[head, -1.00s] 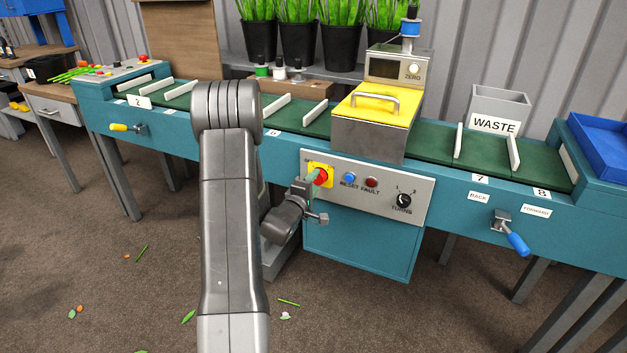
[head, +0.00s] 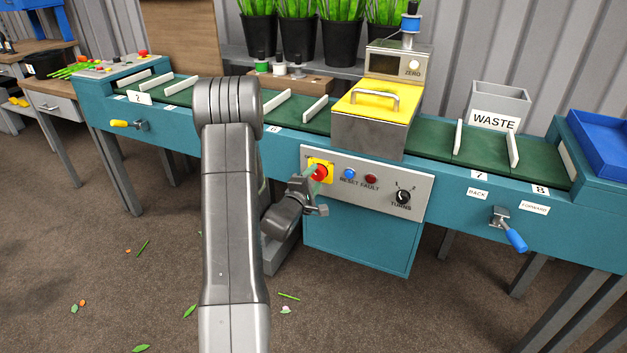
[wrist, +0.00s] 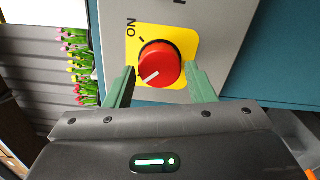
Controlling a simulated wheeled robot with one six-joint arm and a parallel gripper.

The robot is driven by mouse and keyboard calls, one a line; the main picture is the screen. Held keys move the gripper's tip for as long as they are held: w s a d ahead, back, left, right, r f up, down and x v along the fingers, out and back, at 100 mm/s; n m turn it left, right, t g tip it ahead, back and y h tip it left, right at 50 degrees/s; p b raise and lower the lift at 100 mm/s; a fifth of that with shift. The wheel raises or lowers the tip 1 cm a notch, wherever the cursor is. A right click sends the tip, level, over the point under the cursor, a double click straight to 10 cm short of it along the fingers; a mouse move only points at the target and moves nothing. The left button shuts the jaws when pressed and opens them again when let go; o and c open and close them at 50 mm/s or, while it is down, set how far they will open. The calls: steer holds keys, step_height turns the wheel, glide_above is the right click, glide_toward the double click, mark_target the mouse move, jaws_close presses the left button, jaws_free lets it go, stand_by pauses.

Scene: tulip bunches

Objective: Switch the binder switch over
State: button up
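The binder switch is a red rotary knob (wrist: 160,64) on a yellow plate (wrist: 184,36), set in the grey control panel (head: 385,180). In the wrist view its white pointer line points to the lower left, away from the ON label at the upper left. A gap shows beside the right finger; I cannot tell whether the left one touches.
The panel also has a blue reset button (head: 349,174), a red fault light (head: 371,179) and a black turns dial (head: 403,197). A yellow-lidded binder box (head: 372,105) stands above on the conveyor. A blue-handled lever (head: 513,237) is at the right.

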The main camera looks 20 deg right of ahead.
steer(key=shift+o, duration=1.3)
steer(key=v, duration=1.3)
steer(key=shift+s+a+p, duration=0.25)
steer(key=shift+s+p, duration=0.05)
steer(key=shift+p, duration=0.1)
steer(key=x, duration=1.3)
steer(key=shift+w+d+b, duration=0.3)
steer(key=shift+b, duration=0.1)
steer(key=shift+a, duration=0.1)
